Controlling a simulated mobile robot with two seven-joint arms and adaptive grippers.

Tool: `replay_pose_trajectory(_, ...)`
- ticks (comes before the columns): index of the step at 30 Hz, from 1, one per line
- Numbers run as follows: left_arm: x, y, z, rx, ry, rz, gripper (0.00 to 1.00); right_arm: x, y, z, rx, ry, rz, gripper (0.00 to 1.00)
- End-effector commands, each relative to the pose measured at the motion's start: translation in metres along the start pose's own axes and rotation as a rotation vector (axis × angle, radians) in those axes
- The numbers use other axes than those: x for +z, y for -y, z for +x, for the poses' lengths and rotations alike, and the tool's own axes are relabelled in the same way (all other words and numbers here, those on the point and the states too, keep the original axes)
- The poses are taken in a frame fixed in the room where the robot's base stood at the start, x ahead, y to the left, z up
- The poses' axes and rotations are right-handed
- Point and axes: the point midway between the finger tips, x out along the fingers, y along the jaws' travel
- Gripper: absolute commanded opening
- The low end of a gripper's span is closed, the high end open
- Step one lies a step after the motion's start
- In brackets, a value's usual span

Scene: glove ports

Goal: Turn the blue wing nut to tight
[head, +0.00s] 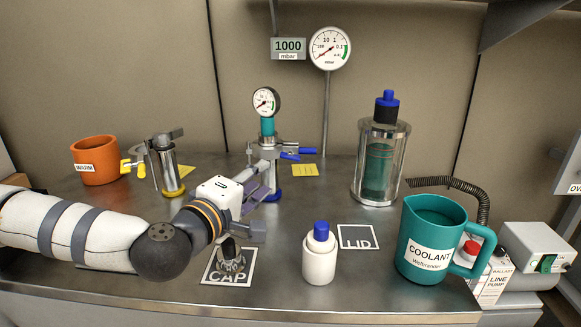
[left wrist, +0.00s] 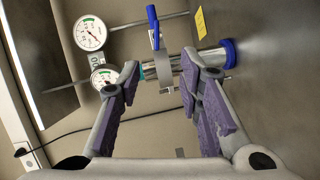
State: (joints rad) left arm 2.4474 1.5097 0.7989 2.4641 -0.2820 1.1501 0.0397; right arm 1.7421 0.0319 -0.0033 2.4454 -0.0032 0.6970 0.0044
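The blue wing nut (head: 307,151) sticks out to the right of a clamp on the post with the small gauge; its two wings show. In the left wrist view the blue wing nut (left wrist: 153,27) is above the gap between the fingers, apart from them. My left gripper (head: 264,208) is in front of the post, below and left of the wing nut. In the left wrist view my left gripper (left wrist: 165,88) is open, its purple pads wide apart with nothing between them. My right gripper is not in view.
A similar yellow-winged fitting (head: 163,165) and an orange pot (head: 96,160) stand left. A glass vessel (head: 398,170), white bottle (head: 319,262) and teal coolant jug (head: 421,225) stand right. A dark-knobbed metal piece (head: 230,260) stands on the CAP mark, beneath my left gripper.

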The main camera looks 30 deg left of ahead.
Motion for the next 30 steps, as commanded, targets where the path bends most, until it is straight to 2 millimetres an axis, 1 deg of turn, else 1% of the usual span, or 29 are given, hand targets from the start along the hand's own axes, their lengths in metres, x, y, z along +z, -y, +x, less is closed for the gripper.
replay_pose_trajectory(1,0.004,0.021,0.006,-0.015,0.0,-0.001,0.33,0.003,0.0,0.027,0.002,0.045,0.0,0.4)
replay_pose_trajectory(6,0.003,0.009,0.013,0.012,0.013,-0.003,0.33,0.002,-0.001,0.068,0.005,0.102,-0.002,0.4)
replay_pose_trajectory(9,0.003,-0.001,0.042,0.012,0.014,0.004,0.33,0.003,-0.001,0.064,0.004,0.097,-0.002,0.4)
replay_pose_trajectory(12,0.003,-0.003,0.068,0.012,0.013,0.004,0.33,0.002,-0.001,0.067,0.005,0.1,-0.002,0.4)
replay_pose_trajectory(15,0.003,-0.004,0.087,0.013,0.014,0.001,0.33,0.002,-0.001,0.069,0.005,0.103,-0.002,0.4)
replay_pose_trajectory(18,0.003,-0.004,0.1,0.013,0.014,0.001,0.33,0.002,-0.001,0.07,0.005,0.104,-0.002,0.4)
replay_pose_trajectory(22,0.003,-0.005,0.107,0.013,0.015,-0.001,0.33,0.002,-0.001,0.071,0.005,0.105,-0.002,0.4)
replay_pose_trajectory(28,0.003,-0.006,0.107,0.014,0.014,-0.001,0.33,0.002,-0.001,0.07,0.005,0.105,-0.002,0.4)
replay_pose_trajectory(29,0.003,-0.006,0.107,0.014,0.014,-0.001,0.31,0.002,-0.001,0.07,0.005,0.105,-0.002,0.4)
replay_pose_trajectory(30,0.003,-0.006,0.107,0.014,0.014,-0.001,0.22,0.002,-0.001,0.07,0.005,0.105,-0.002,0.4)
